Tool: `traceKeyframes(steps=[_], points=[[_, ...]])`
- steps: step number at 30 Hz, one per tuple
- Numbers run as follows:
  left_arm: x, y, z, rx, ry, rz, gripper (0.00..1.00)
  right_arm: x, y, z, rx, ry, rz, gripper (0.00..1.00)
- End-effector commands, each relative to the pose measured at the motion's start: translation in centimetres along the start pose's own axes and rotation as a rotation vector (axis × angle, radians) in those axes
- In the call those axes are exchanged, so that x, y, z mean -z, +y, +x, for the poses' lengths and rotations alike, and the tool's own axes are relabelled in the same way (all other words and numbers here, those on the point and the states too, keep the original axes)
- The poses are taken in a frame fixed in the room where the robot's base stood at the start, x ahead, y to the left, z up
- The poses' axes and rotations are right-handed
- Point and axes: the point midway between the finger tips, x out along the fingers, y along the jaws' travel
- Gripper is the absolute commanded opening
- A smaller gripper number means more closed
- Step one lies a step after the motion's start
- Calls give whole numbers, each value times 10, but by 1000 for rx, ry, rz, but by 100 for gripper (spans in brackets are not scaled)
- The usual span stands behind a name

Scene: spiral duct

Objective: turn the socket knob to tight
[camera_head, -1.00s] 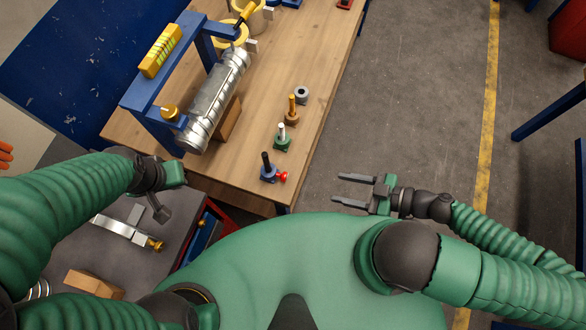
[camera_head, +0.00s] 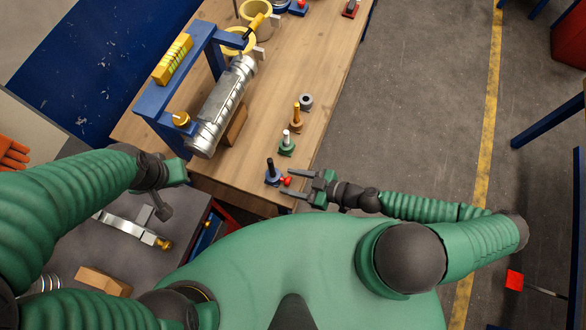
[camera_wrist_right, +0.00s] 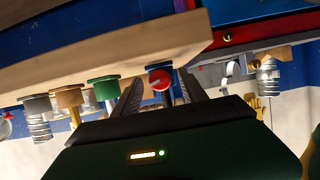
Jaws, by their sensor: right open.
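A small red knob (camera_head: 286,181) sits on the side of a blue socket (camera_head: 272,178) with an upright black post, near the table's front right corner. My right gripper (camera_head: 291,184) is open at the table edge, its fingertips pointing left at the red knob. In the right wrist view the red knob (camera_wrist_right: 160,79) shows between the two spread fingers; I cannot tell whether they touch it. My left gripper (camera_head: 165,195) hangs left of the table's front edge, away from the knob; its jaw gap is unclear.
A green socket (camera_head: 286,148), an orange one (camera_head: 296,121) and a grey ring (camera_head: 306,102) line the wooden table's (camera_head: 262,190) right side. A silver spiral duct (camera_head: 222,105) lies beneath a blue frame (camera_head: 150,98).

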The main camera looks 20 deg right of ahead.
Motion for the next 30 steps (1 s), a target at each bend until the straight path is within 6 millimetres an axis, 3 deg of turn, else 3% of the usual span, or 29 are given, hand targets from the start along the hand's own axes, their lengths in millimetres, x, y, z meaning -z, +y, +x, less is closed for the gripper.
traceKeyframes(steps=[3, 15, 20, 30], points=[[0, 0, 0, 0, 0, 0, 0, -1, 1, 0, 0, 0, 0, 50], [0, 0, 0, 0, 0, 0, 0, -1, 1, -1, -1, 0, 0, 0], [-1, 0, 3, 0, 0, 0, 0, -2, 2, -1, 1, 0, 6, 0], [-14, 0, 59, 0, -1, 0, 0, -9, 6, 2, 144, 1, 348, 0]])
